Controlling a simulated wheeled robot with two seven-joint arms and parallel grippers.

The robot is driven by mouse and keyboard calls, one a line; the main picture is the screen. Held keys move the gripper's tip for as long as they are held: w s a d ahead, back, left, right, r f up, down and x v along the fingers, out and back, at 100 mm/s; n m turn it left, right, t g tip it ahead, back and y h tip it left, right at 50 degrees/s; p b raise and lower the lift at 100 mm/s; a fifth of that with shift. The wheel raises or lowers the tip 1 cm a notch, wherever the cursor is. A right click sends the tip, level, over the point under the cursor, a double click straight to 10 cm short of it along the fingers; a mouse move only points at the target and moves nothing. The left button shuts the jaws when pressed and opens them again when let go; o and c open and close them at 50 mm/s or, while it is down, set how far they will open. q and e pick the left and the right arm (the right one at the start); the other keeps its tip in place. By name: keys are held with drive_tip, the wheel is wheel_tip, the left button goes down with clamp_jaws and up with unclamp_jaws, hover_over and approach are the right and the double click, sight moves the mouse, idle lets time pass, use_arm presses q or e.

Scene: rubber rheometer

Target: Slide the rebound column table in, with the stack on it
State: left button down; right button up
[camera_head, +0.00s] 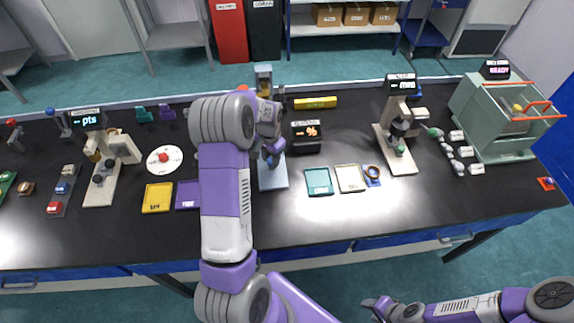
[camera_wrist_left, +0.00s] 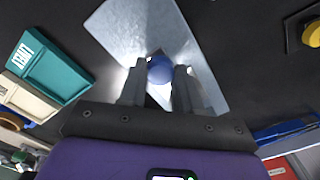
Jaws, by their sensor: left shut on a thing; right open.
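The rebound column (camera_head: 264,78) stands at the back middle of the bench, with a pale blue base plate (camera_head: 273,180) reaching toward the front. My left gripper (camera_head: 272,155) is low over this plate, partly hidden by its own arm. In the left wrist view its fingers are shut on a round blue knob (camera_wrist_left: 160,69), with the pale plate (camera_wrist_left: 125,25) around and beneath it. I cannot make out the sliding table or the stack, as my arm covers much of the column. My right gripper (camera_head: 378,306) is open and empty, in front of the bench.
The front bench right of centre is clear.

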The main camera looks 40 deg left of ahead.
use_arm(q)
drive_tip(key=shift+w+a+r, duration=0.15)
drive_tip(key=shift+a, duration=0.05)
drive_tip(key=c, duration=0.8)
unclamp_jaws()
wheel_tip(320, 180, up, 8)
drive_tip(key=shift+f+p, duration=0.25)
drive_tip(key=shift+p, duration=0.15)
